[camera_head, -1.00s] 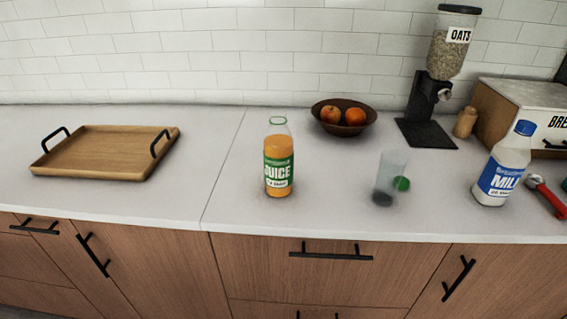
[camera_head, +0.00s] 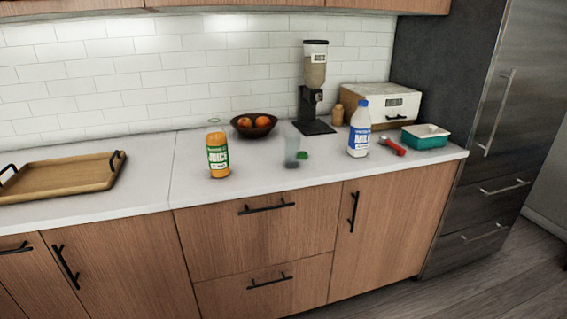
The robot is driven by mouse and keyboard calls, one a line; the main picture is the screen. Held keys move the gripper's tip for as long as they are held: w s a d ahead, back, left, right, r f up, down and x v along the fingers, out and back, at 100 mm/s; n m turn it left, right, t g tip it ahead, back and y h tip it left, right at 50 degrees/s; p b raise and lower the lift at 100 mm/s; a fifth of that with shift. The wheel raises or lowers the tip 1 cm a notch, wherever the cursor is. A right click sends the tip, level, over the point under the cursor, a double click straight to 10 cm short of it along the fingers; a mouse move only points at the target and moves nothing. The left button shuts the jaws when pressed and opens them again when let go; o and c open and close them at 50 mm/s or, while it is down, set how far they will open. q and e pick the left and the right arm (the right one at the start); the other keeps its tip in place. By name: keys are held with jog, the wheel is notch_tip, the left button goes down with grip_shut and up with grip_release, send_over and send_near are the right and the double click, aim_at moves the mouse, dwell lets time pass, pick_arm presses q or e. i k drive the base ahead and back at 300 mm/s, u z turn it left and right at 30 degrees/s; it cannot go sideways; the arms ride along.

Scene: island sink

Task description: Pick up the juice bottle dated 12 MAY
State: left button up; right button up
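One juice bottle (camera_head: 218,155) stands upright on the white counter, near the seam in the countertop. It holds orange juice, has a green and white label and no cap on its green-rimmed mouth. The date line on its label is too small to read in this view. A green cap (camera_head: 302,155) lies on the counter beside a clear glass (camera_head: 291,150). Neither of my grippers shows in the view.
A wooden tray (camera_head: 60,188) lies at left. A fruit bowl (camera_head: 254,131), oat dispenser (camera_head: 314,85), bread box (camera_head: 385,104), milk bottle (camera_head: 359,130), red-handled tool (camera_head: 392,146) and teal container (camera_head: 424,143) stand to the right. The fridge (camera_head: 500,110) is at far right.

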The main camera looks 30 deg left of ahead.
aim_at(215, 137)
jog(key=z, duration=0.6)
jog(key=i, duration=0.65)
jog(key=u, duration=0.55)
jog(key=i, duration=1.15)
jog(key=u, duration=1.05)
